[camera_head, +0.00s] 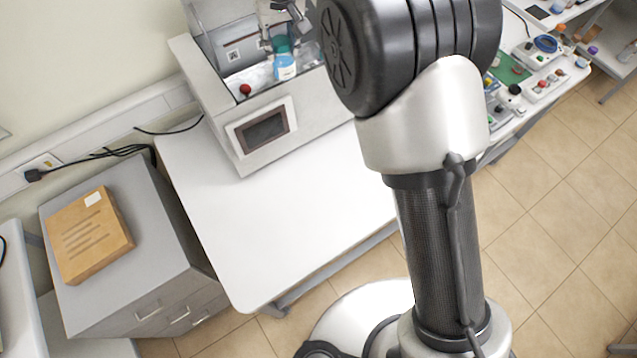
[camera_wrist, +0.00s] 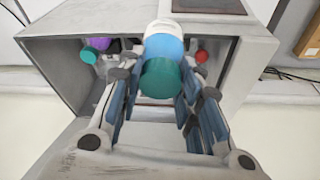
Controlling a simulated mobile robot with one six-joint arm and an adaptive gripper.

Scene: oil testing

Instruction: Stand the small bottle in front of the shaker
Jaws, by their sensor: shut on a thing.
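The small bottle (camera_head: 285,69) has a teal cap and a blue and white body. It is between the fingers of my gripper (camera_head: 284,44), over the open chamber of the shaker (camera_head: 225,112) in the head view. The wrist view shows the bottle (camera_wrist: 164,44) cap toward the camera, with my gripper (camera_wrist: 158,72) shut on it from both sides. The shaker (camera_wrist: 246,75) is a grey box with a dark display on its front. Whether the bottle's base touches anything cannot be told.
A red knob (camera_head: 245,89) is on the shaker; a green-capped item (camera_wrist: 89,56) and a purple one (camera_wrist: 105,44) show at the chamber's left in the wrist view. The white table (camera_head: 260,220) is clear before the shaker. A cardboard box (camera_head: 88,235) lies on a cabinet.

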